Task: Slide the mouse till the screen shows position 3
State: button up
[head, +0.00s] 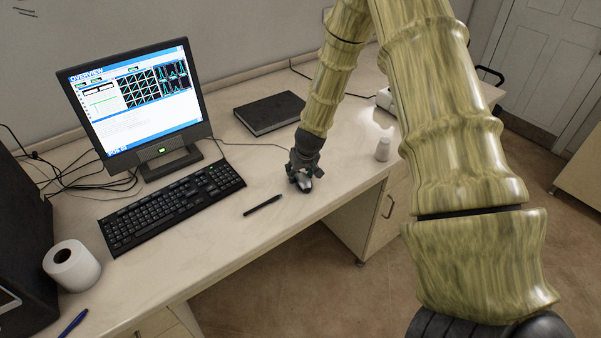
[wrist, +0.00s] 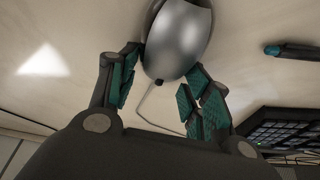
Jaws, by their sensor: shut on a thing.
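The silver-grey mouse (head: 305,184) lies on the desk right of the keyboard. It fills the top middle of the wrist view (wrist: 180,42). My gripper (head: 300,174) is down at the desk with its fingers on both sides of the mouse, shut on it. In the wrist view my gripper (wrist: 165,75) shows teal-padded fingers at the mouse's left and right flanks. The monitor (head: 135,95) shows an overview page with graphs.
The black keyboard (head: 172,204) lies left of the mouse. A dark pen (head: 262,205) lies between them. A black book (head: 270,112) lies behind, and a small white bottle (head: 383,149) stands to the right. Bare desk surrounds the mouse; the front edge is close.

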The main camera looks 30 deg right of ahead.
aim_at(305, 181)
jog(key=o, duration=1.1)
jog(key=shift+v, duration=5.95)
